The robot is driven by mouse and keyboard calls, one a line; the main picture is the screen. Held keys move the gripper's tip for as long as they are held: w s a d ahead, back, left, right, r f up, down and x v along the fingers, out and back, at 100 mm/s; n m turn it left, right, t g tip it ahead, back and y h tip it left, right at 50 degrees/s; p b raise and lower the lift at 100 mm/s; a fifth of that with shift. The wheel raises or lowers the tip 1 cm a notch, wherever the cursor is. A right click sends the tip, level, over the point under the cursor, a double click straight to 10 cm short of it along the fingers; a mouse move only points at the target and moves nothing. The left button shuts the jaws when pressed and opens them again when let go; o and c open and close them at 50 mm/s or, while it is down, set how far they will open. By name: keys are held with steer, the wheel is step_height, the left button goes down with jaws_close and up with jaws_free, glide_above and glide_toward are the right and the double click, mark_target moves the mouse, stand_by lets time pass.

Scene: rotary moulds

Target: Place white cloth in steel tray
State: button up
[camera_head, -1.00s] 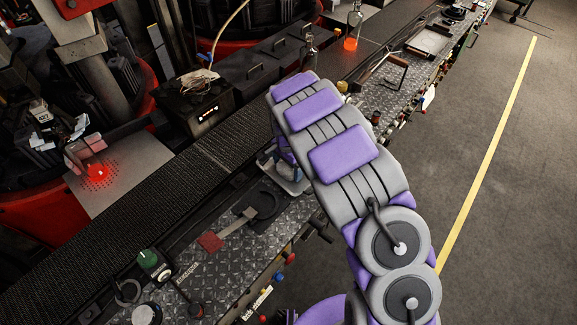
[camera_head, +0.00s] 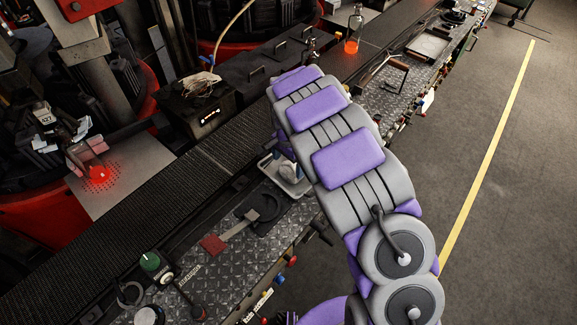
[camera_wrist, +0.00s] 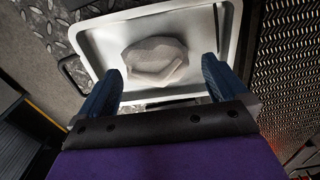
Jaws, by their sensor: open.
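The white cloth (camera_wrist: 155,60) lies crumpled inside the steel tray (camera_wrist: 100,42) in the wrist view. My gripper (camera_wrist: 160,85) is open and empty, with its two blue fingers apart at the near side of the tray. The cloth lies beyond and between the fingertips. In the head view, part of the tray (camera_head: 296,187) and a white patch of the cloth (camera_head: 288,171) show beside my arm. My arm hides the rest of the tray and my gripper there.
A dark conveyor (camera_head: 120,215) runs beside the diamond-plate bench (camera_head: 240,252). A red-ended tool (camera_head: 214,244) lies on the bench near a green knob (camera_head: 150,261). A bottle with a glowing orange base (camera_head: 352,40) stands farther back. Another tray (camera_head: 430,45) lies at the far end.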

mark_target(291, 166)
step_height(291, 166, up, 8)
steer(key=p, duration=0.1)
steer(key=shift+d+r, duration=0.25)
steer(key=s+d+r+n, duration=0.2)
steer(key=s+d+r, duration=1)
steer(key=s+d, duration=0.25)
steer(key=s+d+r+n+g, duration=0.1)
steer(key=s+n, duration=0.5)
steer(key=s, duration=1.9)
steer(key=shift+s+d+r+n+g, duration=0.3)
steer(key=shift+d+r+g, duration=0.1)
steer(key=shift+d+r, duration=0.1)
